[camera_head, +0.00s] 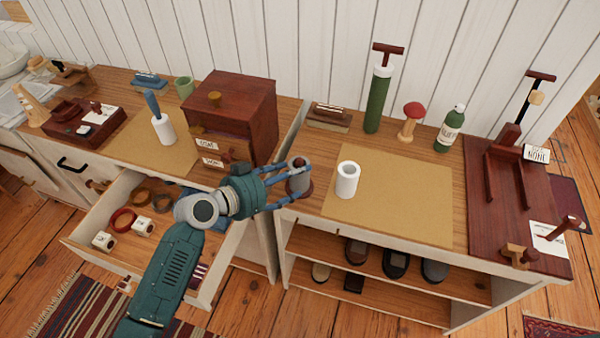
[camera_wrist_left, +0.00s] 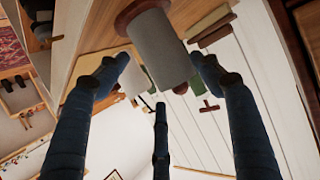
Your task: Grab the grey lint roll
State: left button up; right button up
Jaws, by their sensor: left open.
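The grey lint roll (camera_head: 298,181) stands upright on a dark red base on the right cabinet's wooden top, near its left front edge. In the left wrist view it shows as a large grey cylinder (camera_wrist_left: 160,47) with its base at the top. My left gripper (camera_head: 292,183) is open, with its fingers reaching to both sides of the roll. In the left wrist view the fingers (camera_wrist_left: 161,75) spread around the roll, with gaps visible; whether any finger touches it I cannot tell. My right gripper is not in view.
A white roll (camera_head: 347,183) stands on the tan mat (camera_head: 405,205) close to the right. A dark red drawer box (camera_head: 245,105) stands behind my gripper, and an open drawer (camera_head: 95,235) lies below my arm. A green pump (camera_head: 377,100) and bottle (camera_head: 449,130) stand at the back.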

aim_at(296, 177)
pick_arm(q)
jog(key=x, duration=0.2)
jog(key=p+x, duration=0.1)
jog(key=x, duration=0.1)
jog(key=shift+a+f, duration=0.1)
jog(key=shift+f, duration=0.3)
jog(key=shift+w+f, duration=0.1)
jog(key=shift+w, duration=0.1)
jog(key=shift+c, duration=0.2)
jog(key=c, duration=0.9)
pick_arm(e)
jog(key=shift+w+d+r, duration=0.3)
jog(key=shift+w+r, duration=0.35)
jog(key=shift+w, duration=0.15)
